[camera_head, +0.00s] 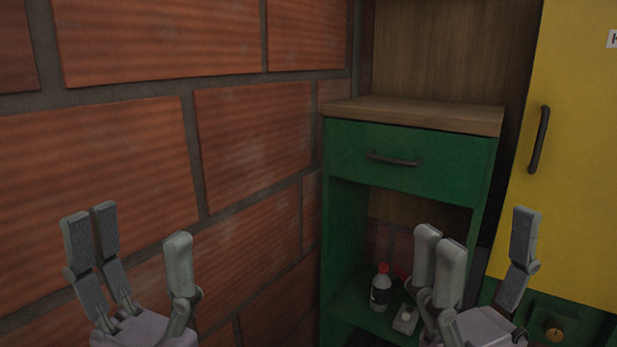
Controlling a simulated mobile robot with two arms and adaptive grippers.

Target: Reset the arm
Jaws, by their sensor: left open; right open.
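My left gripper (135,245) is at the lower left, fingers pointing up and spread apart, in front of the brick wall. It is open and empty. My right gripper (482,250) is at the lower right, fingers pointing up and spread apart, in front of the green cabinet and the yellow door. It is open and empty. Neither gripper visibly holds anything. The arm links behind both grippers are out of the picture.
A brick wall (250,135) fills the left. A green cabinet (340,235) has a closed drawer (410,155) over an open shelf. A bottle with a red cap (381,290) and a small light box (405,318) stand there. A yellow door (575,170) is at right.

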